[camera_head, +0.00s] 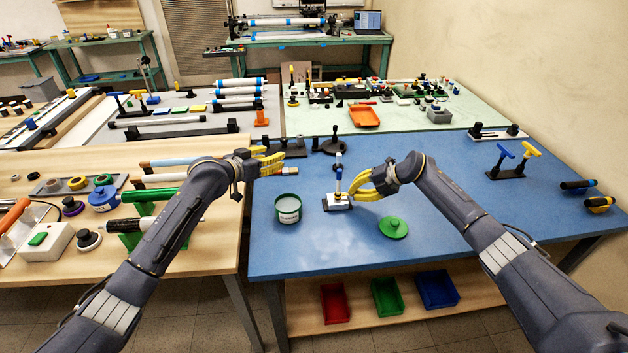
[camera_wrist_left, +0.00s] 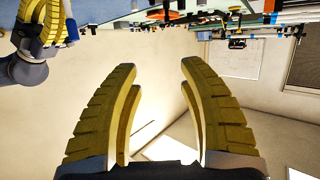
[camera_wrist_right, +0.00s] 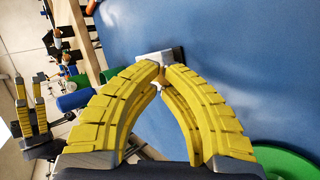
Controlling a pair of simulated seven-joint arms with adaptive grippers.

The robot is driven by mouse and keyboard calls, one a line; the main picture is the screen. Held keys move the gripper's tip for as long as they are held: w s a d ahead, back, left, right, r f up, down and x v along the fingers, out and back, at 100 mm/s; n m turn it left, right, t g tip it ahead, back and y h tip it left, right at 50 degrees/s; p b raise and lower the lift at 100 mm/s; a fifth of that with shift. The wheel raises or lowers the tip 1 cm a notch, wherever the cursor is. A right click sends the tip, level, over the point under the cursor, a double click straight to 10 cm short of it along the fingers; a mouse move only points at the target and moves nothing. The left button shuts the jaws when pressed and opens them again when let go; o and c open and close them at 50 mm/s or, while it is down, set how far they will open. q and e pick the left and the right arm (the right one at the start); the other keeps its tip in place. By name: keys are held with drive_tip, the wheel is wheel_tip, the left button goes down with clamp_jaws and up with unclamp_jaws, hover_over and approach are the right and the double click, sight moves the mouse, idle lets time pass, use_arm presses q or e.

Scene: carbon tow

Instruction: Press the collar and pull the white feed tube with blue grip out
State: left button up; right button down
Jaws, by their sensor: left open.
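The white feed tube with its blue grip (camera_head: 339,171) stands upright in a small white block (camera_head: 338,202) on a dark base on the blue table. My right gripper (camera_head: 351,190) is beside the tube, its fingertips by the top of the block; they hide the collar. In the right wrist view the fingertips (camera_wrist_right: 165,70) come together against the white block (camera_wrist_right: 156,58); what lies between them is hard to see. My left gripper (camera_head: 283,162) is open and empty, in the air left of the block. Its spread fingers show in the left wrist view (camera_wrist_left: 158,75).
A green can (camera_head: 288,217) stands left of the block, and a green lid (camera_head: 393,228) lies to its right. Black stands (camera_head: 333,147) are behind. T-handled tools (camera_head: 507,172) stand at the right. The table's front right is clear.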

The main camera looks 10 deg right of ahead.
sight(339, 179)
use_arm(q)
drive_tip(key=s+d+f+m+g+h, duration=0.2)
drive_tip(key=s+d+f+m+g, duration=0.15)
drive_tip(key=s+d, duration=0.65)
drive_tip(key=x, duration=1.4)
drive_tip(key=shift+w+a, duration=0.1)
drive_tip(key=shift+w, duration=0.35)
clamp_jaws()
